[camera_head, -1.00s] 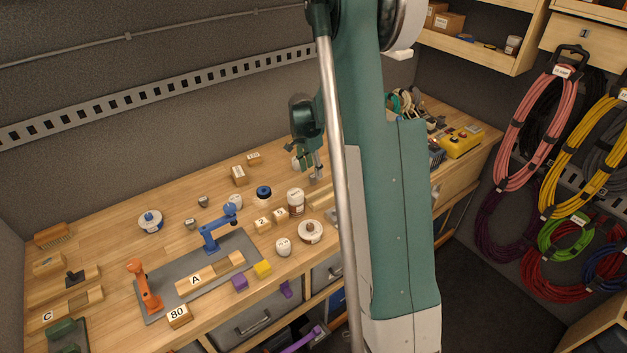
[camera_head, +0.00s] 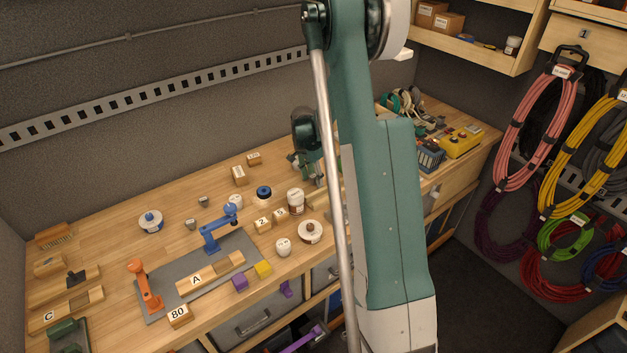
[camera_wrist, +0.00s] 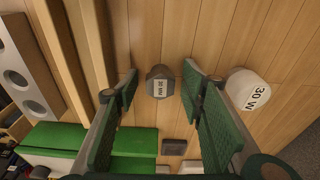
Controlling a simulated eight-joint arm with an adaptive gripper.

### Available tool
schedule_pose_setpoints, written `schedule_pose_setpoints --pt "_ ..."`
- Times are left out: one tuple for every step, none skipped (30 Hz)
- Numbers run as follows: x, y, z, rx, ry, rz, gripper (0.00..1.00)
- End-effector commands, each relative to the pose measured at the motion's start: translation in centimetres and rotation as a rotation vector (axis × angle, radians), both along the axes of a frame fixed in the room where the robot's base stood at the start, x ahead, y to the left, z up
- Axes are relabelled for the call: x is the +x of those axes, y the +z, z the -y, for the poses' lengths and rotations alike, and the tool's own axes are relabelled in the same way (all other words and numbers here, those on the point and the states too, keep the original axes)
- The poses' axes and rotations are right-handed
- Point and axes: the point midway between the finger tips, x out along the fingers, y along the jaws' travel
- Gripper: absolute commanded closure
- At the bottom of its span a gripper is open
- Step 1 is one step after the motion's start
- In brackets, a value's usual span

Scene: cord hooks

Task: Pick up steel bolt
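A small dark grey, hex-looking piece with a pale label (camera_wrist: 160,82) stands on the wooden bench in the wrist view. It looks like the steel bolt, seen from above. My gripper (camera_wrist: 161,78) has its two green-padded fingers apart, one on each side of the piece, with visible gaps. I cannot tell how far the fingertips are above the bench. In the head view my gripper (camera_head: 308,172) is low over the back of the bench, partly hidden by my arm. The piece is not clearly visible there.
A white rounded object marked 30 W (camera_wrist: 247,90) stands close beside the right finger. Green blocks (camera_wrist: 125,142) lie near the left finger, and wooden strips (camera_wrist: 83,40) run beyond it. A brown-and-white jar (camera_head: 295,201) stands in front of my gripper.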

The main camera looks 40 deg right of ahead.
Motion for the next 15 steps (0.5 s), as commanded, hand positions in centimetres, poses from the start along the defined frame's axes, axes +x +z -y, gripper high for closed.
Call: schedule_pose_setpoints --pt "0.0 0.0 0.0 0.0 0.0 0.0 0.6" --pt "0.0 0.01 -0.01 0.0 0.0 0.0 0.6" --pt "0.0 0.01 -0.01 0.0 0.0 0.0 0.6" --pt "0.0 0.01 -0.01 0.0 0.0 0.0 0.6" --pt "0.0 0.01 -0.01 0.0 0.0 0.0 0.6" --pt "0.0 0.01 -0.01 0.0 0.0 0.0 0.6" --pt "0.0 0.01 -0.01 0.0 0.0 0.0 0.6" --pt "0.0 0.02 -0.01 0.0 0.0 0.0 0.6" --pt "0.0 0.02 -0.01 0.0 0.0 0.0 0.6" --pt "0.0 0.02 -0.01 0.0 0.0 0.0 0.6" --pt "0.0 0.02 -0.01 0.0 0.0 0.0 0.6" --pt "0.0 0.02 -0.01 0.0 0.0 0.0 0.66" --pt "0.0 0.02 -0.01 0.0 0.0 0.0 0.7" --pt "0.0 0.02 -0.01 0.0 0.0 0.0 0.74" --pt "0.0 0.02 -0.01 0.0 0.0 0.0 0.79"
